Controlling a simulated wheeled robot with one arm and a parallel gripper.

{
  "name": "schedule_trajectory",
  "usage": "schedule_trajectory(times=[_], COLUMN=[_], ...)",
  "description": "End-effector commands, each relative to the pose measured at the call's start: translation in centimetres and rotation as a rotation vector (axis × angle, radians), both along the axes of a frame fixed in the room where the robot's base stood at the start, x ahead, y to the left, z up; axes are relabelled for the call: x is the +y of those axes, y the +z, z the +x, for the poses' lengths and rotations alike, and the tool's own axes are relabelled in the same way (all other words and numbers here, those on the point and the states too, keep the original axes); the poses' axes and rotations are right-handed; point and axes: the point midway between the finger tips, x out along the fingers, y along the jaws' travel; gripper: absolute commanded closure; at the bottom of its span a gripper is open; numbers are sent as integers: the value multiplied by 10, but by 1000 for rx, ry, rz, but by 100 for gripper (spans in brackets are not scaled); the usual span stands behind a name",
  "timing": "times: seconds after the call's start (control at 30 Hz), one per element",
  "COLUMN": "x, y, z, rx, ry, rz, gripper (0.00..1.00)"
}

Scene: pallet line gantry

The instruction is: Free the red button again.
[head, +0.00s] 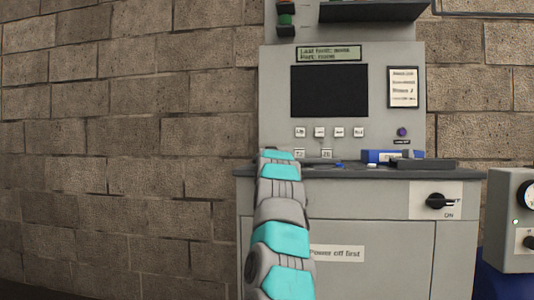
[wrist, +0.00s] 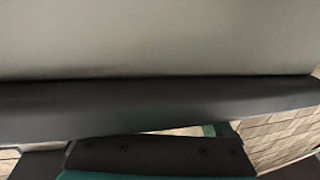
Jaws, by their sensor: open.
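No red button can be made out in either view. The grey control cabinet (head: 345,235) stands ahead, with a dark screen (head: 329,91), several small white keys and a small purple-blue round button (head: 402,132) on its upright panel. My arm rises in front of its left side and ends near the worktop's left edge. My gripper (wrist: 155,152) shows only as a dark plate with screws low in the wrist view. Its fingertips are hidden, and I see nothing held. A dark ledge and a plain grey surface fill most of that view.
A blue-and-white box (head: 382,156) and a dark flat object (head: 426,164) lie on the dark worktop (head: 385,174). A black rotary switch (head: 439,201) sits below, near the label ON. A dark shelf (head: 373,11) juts out above. A grey gauge box (head: 513,215) stands right. A block wall lies behind.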

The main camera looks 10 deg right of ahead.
Motion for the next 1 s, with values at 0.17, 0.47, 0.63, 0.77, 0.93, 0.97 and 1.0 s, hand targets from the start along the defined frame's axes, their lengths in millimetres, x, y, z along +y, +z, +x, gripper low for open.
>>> schedule_trajectory(times=[0.17, 0.47, 0.63, 0.77, 0.93, 0.97, 1.0], x=[-1, -1, -1, -1, -1, -1, -1], y=[3, 0, 0, 0, 0, 0, 0], z=[15, 23, 23, 23, 23, 23, 23], rx=[-1, 0, -1, -1, -1, -1, -1], ry=[0, 1, 1, 1, 1, 1, 1], rz=[-3, -1, -1, -1, -1, -1, -1], gripper=[13, 13, 13, 25, 44, 48, 52])
